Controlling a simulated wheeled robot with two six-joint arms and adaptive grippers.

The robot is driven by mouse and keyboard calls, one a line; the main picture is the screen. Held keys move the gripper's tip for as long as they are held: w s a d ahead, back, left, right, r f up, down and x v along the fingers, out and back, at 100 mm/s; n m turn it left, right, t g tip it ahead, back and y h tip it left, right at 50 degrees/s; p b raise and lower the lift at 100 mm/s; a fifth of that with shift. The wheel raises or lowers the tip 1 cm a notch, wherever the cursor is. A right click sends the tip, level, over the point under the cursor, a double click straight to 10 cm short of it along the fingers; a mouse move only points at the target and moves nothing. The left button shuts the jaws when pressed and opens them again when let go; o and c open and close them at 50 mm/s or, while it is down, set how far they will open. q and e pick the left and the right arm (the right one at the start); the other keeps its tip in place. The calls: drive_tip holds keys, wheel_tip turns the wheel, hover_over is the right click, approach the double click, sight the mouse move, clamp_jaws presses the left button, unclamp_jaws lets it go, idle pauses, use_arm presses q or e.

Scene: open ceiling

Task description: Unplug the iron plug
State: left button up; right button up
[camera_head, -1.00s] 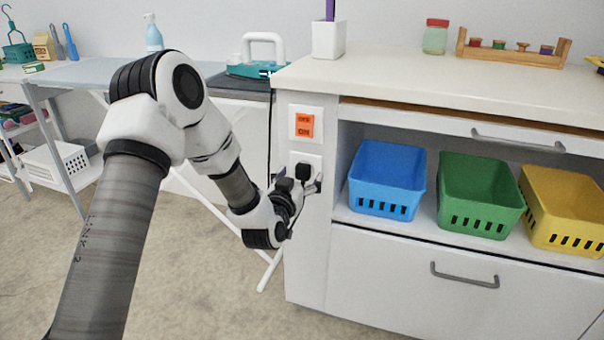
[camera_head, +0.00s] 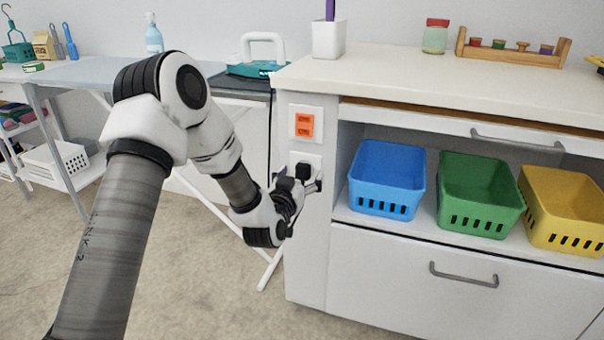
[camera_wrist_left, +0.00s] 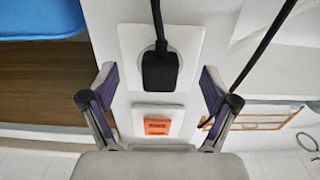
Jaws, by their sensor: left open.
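The black iron plug (camera_head: 303,172) sits in a white wall socket on the end panel of the white cabinet. In the left wrist view the plug (camera_wrist_left: 160,72) covers the socket middle, with its black cord running to the top edge. My left gripper (camera_wrist_left: 158,80) is open, with one purple-padded finger on each side of the plug and gaps between. In the head view this gripper (camera_head: 299,183) is at the socket, partly hidden by its own wrist. The teal iron (camera_head: 249,70) with a white handle stands on the ironing board. My right gripper is not in view.
Blue (camera_head: 385,205), green (camera_head: 478,222) and yellow (camera_head: 560,236) baskets stand on the cabinet shelf to the right. The ironing board (camera_head: 105,70) is at left.

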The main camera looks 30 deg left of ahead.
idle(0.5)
use_arm(q)
clamp_jaws()
drive_tip(key=shift+s, duration=0.15)
drive_tip(key=shift+p+v, duration=0.45)
drive_tip(key=shift+v, duration=2.45)
